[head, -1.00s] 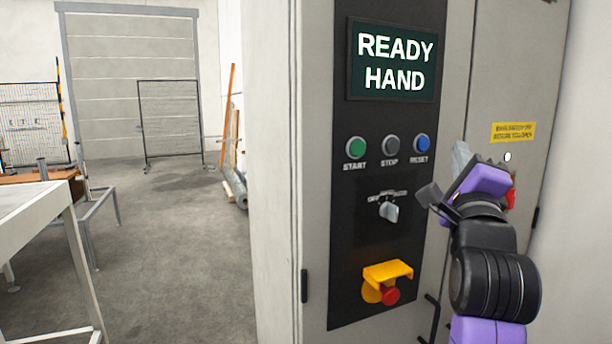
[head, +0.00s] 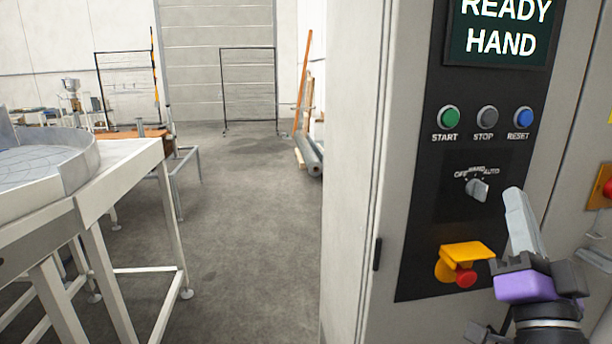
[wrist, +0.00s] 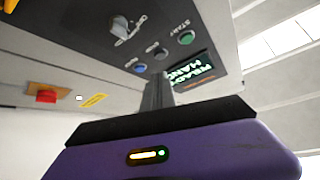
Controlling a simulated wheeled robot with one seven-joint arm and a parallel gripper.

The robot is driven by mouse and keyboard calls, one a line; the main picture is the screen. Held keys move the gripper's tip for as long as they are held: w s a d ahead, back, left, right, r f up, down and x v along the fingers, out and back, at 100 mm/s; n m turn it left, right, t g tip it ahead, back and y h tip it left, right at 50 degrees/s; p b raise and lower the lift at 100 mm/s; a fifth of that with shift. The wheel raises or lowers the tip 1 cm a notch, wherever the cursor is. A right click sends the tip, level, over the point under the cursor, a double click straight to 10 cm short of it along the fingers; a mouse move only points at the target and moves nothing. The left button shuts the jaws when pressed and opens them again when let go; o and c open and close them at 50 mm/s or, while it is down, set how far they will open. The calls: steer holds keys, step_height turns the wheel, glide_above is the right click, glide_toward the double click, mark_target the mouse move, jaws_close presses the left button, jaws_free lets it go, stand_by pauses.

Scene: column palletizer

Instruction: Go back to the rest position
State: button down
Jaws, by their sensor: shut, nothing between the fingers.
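My gripper (head: 522,222) is at the lower right of the head view, in front of the control cabinet (head: 350,200). Its grey fingers are together, point up and hold nothing. They appear apart from the panel, just right of the selector knob (head: 478,190) in the picture. The wrist view shows the closed fingers (wrist: 158,92) in front of the panel. The display (head: 500,30) reads READY HAND. Below it are the green START button (head: 449,117), grey STOP button (head: 487,117) and blue RESET button (head: 524,117). The knob stands among the OFF, HAND and AUTO marks.
A red emergency button (head: 465,275) under a yellow guard (head: 467,253) is low on the panel. Another red control (head: 608,189) is at the right edge. A white-framed table (head: 120,165) stands left. Open grey floor (head: 250,210) lies between table and cabinet.

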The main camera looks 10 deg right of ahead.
steer(key=s+a+f+n+g+y, duration=0.2)
steer(key=s+a+f+n, duration=0.2)
steer(key=s+f, duration=0.4)
steer(key=s+a+f+n+g+y, duration=0.1)
steer(key=s+a+f+n+y, duration=0.2)
steer(key=s+f, duration=0.45)
steer(key=s+a+f+n+g+y, duration=0.2)
steer(key=s+a+f+n, duration=0.25)
steer(key=f, duration=0.55)
steer(key=s+f+g, duration=0.2)
steer(key=s+f, duration=0.2)
steer(key=s, duration=0.3)
steer(key=s+a+f+m+g, duration=0.1)
steer(key=s+f+g, duration=0.1)
steer(key=s, duration=0.4)
steer(key=shift+s+a+f+y, duration=0.2)
steer(key=shift+s+f+y, duration=0.2)
steer(key=shift+f, duration=0.5)
